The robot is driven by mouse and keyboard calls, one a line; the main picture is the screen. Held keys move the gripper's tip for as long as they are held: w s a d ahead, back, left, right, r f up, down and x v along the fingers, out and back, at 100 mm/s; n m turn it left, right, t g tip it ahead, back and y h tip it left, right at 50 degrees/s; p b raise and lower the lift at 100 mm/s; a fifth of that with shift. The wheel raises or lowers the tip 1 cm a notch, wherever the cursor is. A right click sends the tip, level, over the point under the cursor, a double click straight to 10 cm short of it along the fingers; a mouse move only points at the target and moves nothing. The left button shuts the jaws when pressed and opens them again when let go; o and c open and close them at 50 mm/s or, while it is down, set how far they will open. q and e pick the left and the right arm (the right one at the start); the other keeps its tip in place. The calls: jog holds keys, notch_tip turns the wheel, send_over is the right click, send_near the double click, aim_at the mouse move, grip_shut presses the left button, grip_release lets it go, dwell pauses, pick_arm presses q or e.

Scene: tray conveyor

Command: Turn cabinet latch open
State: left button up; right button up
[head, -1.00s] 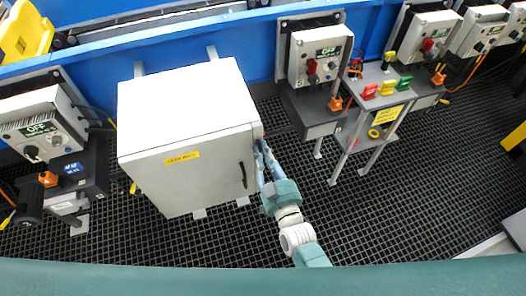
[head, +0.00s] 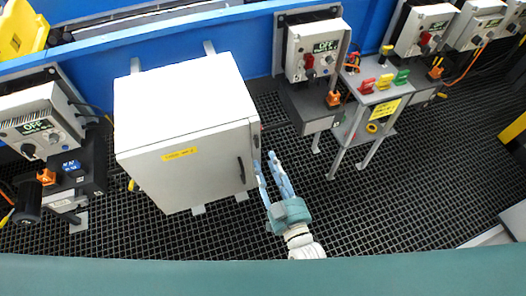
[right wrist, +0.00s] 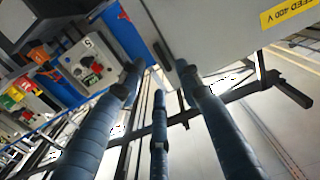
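The cabinet (head: 190,135) is a white box with a yellow label on its front. A dark upright handle (head: 241,170) sits near the front's right edge, and a small dark and reddish part (head: 256,138) shows on its right side. I cannot tell which of these is the latch. My right gripper (head: 264,160) is just right of the cabinet, fingers spread and empty, with no clear contact. In the right wrist view its fingers (right wrist: 158,72) are apart, close to the cabinet's pale face (right wrist: 215,25). My left gripper is not in view.
A small grey stand (head: 375,100) with coloured items stands to the right. Control boxes (head: 312,50) line the blue wall, and another box (head: 40,125) is left of the cabinet. The dark grid floor (head: 400,200) at the right front is clear.

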jog(key=v, duration=0.5)
jog(key=shift+s+d, duration=0.1)
dwell(0.3)
jog(key=s+d+f+g+h+b, duration=0.1)
jog(key=s+d+f+g, duration=0.15)
jog(key=f, duration=0.75)
jog(key=s+d+f+g, duration=0.1)
jog(key=s+f+g, duration=0.15)
jog(key=f, duration=0.65)
jog(key=s+d+f+g+h+b, duration=0.15)
jog(key=s+f, duration=0.25)
jog(key=f, duration=0.6)
jog(key=s+d+f+g+h, duration=0.1)
jog(key=s+d+f+g, duration=0.2)
jog(key=s+f, duration=0.3)
jog(key=s+d+f+g+h+b, duration=0.1)
jog(key=s+d+f+g, duration=0.2)
jog(key=s+d+f, duration=0.3)
jog(key=s+d+f+m+g+h, duration=0.1)
jog(key=s+d+f+g, duration=0.2)
jog(key=s, duration=0.9)
notch_tip(320, 180, down, 4)
jog(key=shift+s+d+f+g, duration=0.25)
jog(key=shift+s+d+g, duration=0.1)
jog(key=shift+d, duration=0.85)
jog(key=shift+w, duration=0.1)
